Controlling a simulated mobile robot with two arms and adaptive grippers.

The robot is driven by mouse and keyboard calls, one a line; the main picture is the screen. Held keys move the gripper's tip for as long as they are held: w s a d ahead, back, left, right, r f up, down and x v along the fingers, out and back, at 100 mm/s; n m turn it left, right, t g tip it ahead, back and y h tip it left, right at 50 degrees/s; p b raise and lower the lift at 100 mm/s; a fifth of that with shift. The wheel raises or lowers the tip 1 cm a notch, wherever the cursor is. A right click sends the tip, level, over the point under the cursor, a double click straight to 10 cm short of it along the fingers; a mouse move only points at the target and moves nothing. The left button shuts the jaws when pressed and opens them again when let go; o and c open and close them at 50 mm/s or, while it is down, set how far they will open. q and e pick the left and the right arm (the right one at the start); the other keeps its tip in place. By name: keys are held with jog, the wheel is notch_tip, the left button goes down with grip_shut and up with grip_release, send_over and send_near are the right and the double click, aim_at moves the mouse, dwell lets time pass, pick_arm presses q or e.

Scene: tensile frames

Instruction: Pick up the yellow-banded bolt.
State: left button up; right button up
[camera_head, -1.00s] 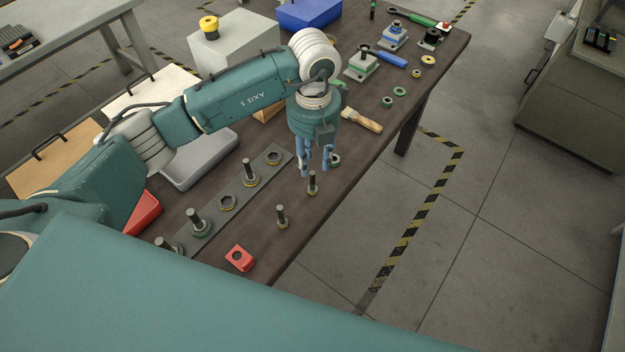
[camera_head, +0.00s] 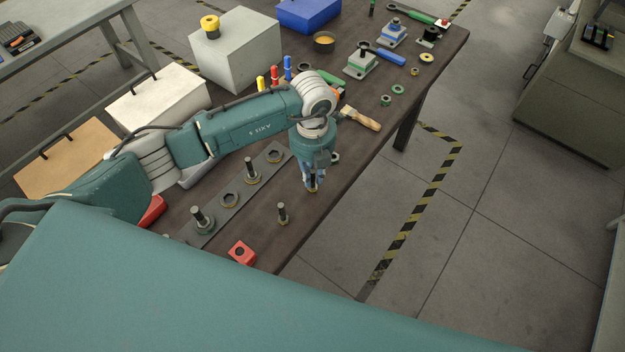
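My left gripper (camera_head: 313,179) points straight down over a standing bolt (camera_head: 313,188) near the table's front edge. Its blue fingers are on both sides of the bolt's shaft and hide most of it. I cannot tell whether they grip it or stand slightly apart. The bolt's base shows just below the fingertips, with a yellowish tint. A second bolt (camera_head: 282,213) stands free on the table, nearer to me, also with a yellowish base. My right gripper is out of view.
A grey strip (camera_head: 215,219) holds upright bolts (camera_head: 251,170) and rings left of the gripper. A red block (camera_head: 242,252) lies at the front. A wooden-handled brush (camera_head: 361,119), green rings and small fixtures lie farther back. The table edge runs close on the right.

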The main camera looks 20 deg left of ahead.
pick_arm(q)
grip_shut()
jog(key=shift+w+r, duration=0.1)
jog(key=shift+r, duration=0.45)
notch_tip(320, 180, up, 19)
jog(key=b, duration=0.4)
